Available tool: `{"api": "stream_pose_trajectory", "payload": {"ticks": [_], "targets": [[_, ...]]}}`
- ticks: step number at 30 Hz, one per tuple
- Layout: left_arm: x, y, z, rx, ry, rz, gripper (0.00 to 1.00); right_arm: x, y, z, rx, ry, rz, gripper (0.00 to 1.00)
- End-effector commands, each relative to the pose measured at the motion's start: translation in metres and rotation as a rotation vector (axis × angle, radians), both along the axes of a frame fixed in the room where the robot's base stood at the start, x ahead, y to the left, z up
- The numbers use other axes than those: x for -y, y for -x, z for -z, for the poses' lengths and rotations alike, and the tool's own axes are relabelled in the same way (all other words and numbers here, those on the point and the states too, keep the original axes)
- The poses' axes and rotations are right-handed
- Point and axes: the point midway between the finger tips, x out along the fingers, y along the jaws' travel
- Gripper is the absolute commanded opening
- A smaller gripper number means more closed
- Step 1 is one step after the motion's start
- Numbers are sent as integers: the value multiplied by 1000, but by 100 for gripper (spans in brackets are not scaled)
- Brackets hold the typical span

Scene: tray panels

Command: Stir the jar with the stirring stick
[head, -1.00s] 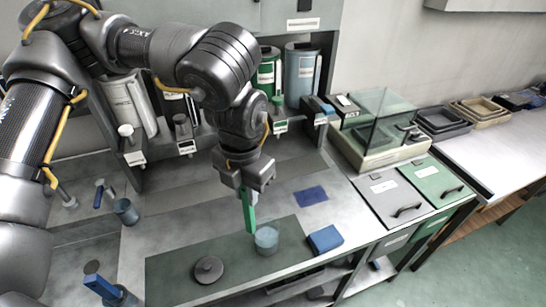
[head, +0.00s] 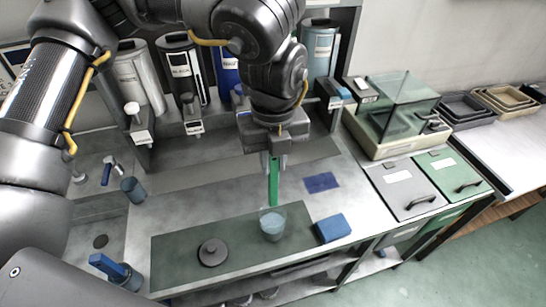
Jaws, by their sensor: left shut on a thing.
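A clear jar (head: 272,227) with pale blue contents stands open on the dark green mat (head: 178,262). My left gripper (head: 275,158) is shut on the green stirring stick (head: 273,184) and holds it nearly upright above the jar. The stick's lower end meets the jar's far rim in the picture. I cannot tell whether the tip is inside the jar or just behind it. A round dark grey lid (head: 212,252) with a knob lies on the mat, left of the jar. My right gripper is out of view.
A blue block (head: 333,228) is close right of the jar, and a flat blue pad (head: 321,183) lies behind it. Dispensers (head: 182,70) line the back. A blue cup (head: 133,189) stands left. A glass-sided box (head: 397,110) is at right.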

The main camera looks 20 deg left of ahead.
Motion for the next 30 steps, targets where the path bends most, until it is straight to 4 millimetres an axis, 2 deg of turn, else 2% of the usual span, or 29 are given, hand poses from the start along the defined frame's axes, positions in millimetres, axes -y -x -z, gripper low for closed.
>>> {"api": "stream_pose_trajectory", "payload": {"ticks": [16, 30], "targets": [[-2, 0, 45, 0, 0, -2, 0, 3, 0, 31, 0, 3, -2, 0], [-2, 1, 86, -1, 1, -2, 0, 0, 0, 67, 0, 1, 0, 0]]}}
